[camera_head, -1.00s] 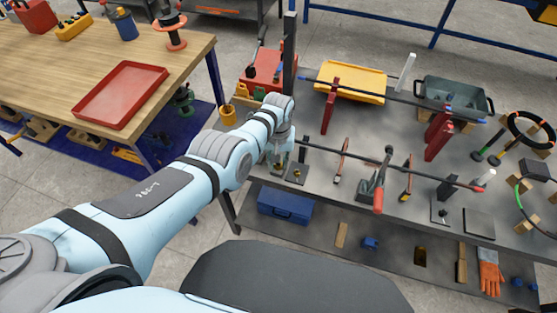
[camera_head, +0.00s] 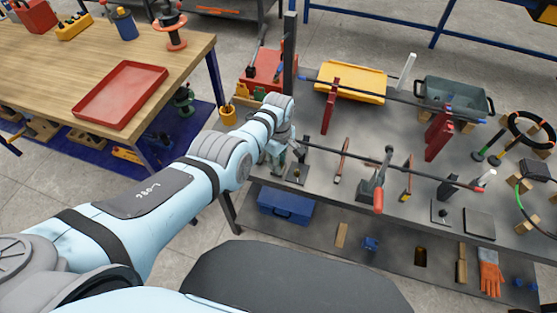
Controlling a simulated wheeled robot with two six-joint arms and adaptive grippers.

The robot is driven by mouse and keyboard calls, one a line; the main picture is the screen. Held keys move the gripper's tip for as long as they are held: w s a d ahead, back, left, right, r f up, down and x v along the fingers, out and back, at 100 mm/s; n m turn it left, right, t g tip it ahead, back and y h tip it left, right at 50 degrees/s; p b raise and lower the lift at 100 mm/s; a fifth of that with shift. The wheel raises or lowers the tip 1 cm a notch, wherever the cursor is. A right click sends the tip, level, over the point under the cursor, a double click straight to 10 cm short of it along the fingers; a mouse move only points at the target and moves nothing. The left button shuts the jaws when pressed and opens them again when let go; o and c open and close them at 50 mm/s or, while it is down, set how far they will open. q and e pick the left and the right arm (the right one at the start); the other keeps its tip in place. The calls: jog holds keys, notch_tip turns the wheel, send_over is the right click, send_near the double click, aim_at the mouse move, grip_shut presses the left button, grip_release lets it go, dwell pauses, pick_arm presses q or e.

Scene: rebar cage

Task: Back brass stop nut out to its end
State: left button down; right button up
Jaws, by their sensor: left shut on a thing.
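My left arm reaches from the lower left to the near left part of the grey bench. My left gripper (camera_head: 288,158) points at the left end of a dark rod (camera_head: 336,152) that runs to the right across the bench. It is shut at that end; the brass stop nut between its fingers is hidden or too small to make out. A small dark plate (camera_head: 297,176) lies below the gripper. My right gripper is out of view.
A dark upright post (camera_head: 290,60) stands just behind my left wrist. A clamp with a red handle (camera_head: 378,200), red stands (camera_head: 330,107), a yellow tray (camera_head: 350,82) and a grey bin (camera_head: 454,96) occupy the bench. A blue box (camera_head: 285,206) sits on the shelf below.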

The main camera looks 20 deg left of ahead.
pick_arm(q)
jog(key=shift+n, duration=2.3)
jog(key=c, duration=1.4)
grip_release()
jog(key=shift+o, duration=0.2)
jog(key=shift+r, duration=0.15)
jog(key=shift+w+r, duration=0.1)
jog(key=shift+r, duration=0.25)
notch_tip(320, 180, up, 11)
